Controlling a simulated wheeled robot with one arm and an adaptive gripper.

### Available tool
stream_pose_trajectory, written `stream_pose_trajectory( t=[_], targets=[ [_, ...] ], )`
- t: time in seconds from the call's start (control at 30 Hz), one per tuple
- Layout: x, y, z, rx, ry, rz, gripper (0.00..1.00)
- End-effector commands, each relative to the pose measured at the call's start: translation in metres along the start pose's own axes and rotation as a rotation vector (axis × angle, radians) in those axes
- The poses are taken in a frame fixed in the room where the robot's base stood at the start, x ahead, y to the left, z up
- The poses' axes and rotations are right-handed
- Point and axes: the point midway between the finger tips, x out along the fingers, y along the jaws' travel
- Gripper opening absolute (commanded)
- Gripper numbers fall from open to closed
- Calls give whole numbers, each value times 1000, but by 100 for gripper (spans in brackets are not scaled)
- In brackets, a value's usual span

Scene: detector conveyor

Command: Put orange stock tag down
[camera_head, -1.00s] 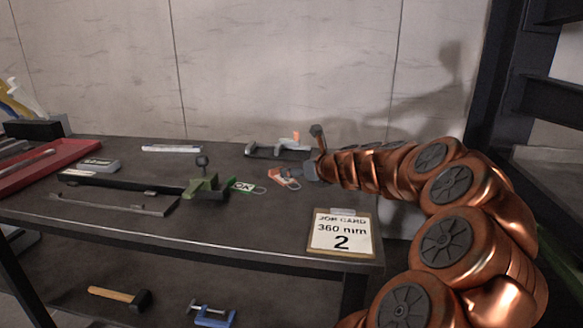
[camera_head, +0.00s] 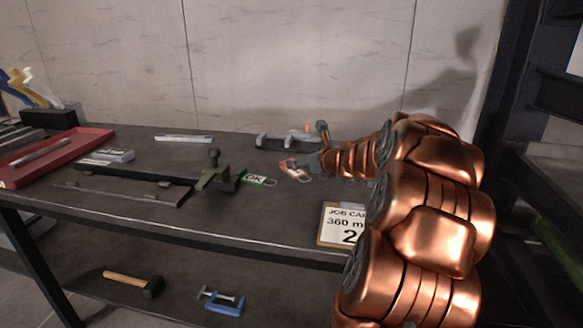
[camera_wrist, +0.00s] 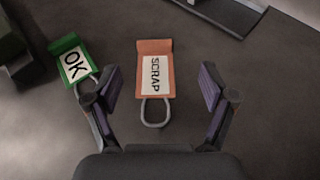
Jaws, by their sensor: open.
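The orange stock tag (camera_wrist: 155,47) lies on the table and reads SCRAP in the wrist view, with its grey wire loop (camera_wrist: 154,112) toward me. My gripper (camera_wrist: 158,88) is open, its two fingers apart on either side of the tag, with gaps between them and it. In the head view the orange tag (camera_head: 290,166) is at the tip of my gripper (camera_head: 306,164), partly hidden by it. A green tag reading OK (camera_wrist: 74,62) lies just left of my left finger; it also shows in the head view (camera_head: 256,180).
A green and dark clamp-like tool (camera_head: 216,178) stands left of the green tag. A grey metal piece (camera_head: 282,141) lies behind my gripper. A job card (camera_head: 342,228) is at the front edge. A red tray (camera_head: 92,143) is at far left. Bare tabletop shows around the orange tag.

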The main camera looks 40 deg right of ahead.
Motion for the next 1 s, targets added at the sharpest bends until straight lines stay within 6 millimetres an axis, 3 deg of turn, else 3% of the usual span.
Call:
stream_pose_trajectory(
  t=[0.7,1.0],
  targets=[
    [68,7,-5,-3,4,-2,83],
    [76,7,-2,-1,0,-1,83]
  ],
)
